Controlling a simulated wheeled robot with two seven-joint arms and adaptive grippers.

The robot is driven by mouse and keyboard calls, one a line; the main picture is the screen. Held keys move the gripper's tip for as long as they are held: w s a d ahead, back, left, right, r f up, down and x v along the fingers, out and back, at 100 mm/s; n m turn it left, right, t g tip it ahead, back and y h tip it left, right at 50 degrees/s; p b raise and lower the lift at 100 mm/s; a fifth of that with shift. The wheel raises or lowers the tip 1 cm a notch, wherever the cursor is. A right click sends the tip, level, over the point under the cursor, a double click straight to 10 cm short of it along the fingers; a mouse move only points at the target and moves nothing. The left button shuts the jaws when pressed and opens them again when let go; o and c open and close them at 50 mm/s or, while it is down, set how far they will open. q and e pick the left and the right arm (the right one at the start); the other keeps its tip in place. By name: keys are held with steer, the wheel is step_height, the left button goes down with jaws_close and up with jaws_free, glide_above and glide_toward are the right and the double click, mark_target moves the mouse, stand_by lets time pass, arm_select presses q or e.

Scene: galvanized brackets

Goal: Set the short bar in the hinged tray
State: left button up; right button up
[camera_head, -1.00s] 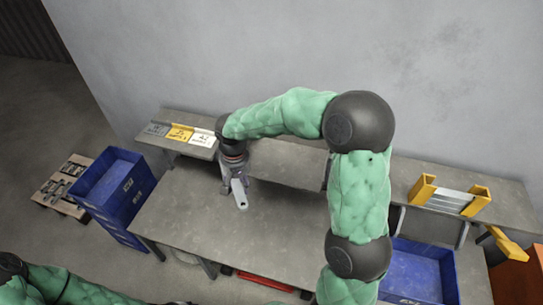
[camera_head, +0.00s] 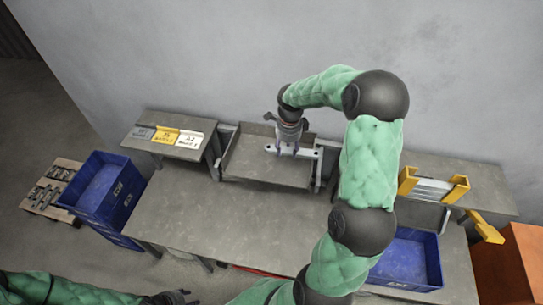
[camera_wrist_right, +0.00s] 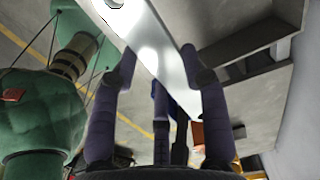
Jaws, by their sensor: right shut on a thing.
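My right gripper (camera_head: 288,152) is shut on the short bar (camera_head: 309,153), a flat light-grey metal strip with a hole near its end. The bar is held crosswise, over the hinged tray (camera_head: 245,166), a grey shallow tray between two posts at the back of the bench. I cannot tell whether the bar touches the tray. In the right wrist view the bar (camera_wrist_right: 160,45) runs diagonally between the fingers (camera_wrist_right: 158,95). My left gripper (camera_head: 175,298) is at the bottom edge, dark and partly cut off; its jaws are unclear.
A shelf with grey, yellow and white label plates (camera_head: 167,135) stands left of the tray. Stacked blue crates (camera_head: 120,190) stand at the left, a blue bin (camera_head: 410,262) at the right. A yellow-ended rack (camera_head: 433,188) sits on the right shelf. The front bench top (camera_head: 230,215) is clear.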

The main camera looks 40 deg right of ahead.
steer(key=shift+w+d+f, duration=0.1)
steer(key=shift+d, duration=0.1)
steer(key=w+d+f+b, duration=0.1)
steer(key=w+f, duration=0.2)
steer(key=w, duration=0.1)
steer(key=w+f, duration=0.3)
steer(key=w, duration=0.1)
steer(key=w+d+f+b, duration=0.1)
steer(key=w+f, duration=0.2)
steer(key=w, duration=0.1)
steer(key=shift+w+d+b, duration=0.3)
steer(key=shift+w+b, duration=0.05)
steer(key=shift+w, duration=0.05)
steer(key=shift+w+f, duration=0.25)
steer(key=shift+f, duration=0.2)
steer(key=shift+f+b, duration=0.6)
steer(key=shift+f, duration=0.85)
steer(key=shift+f, duration=0.15)
steer(key=o, duration=1.3)
steer(key=shift+o, duration=0.2)
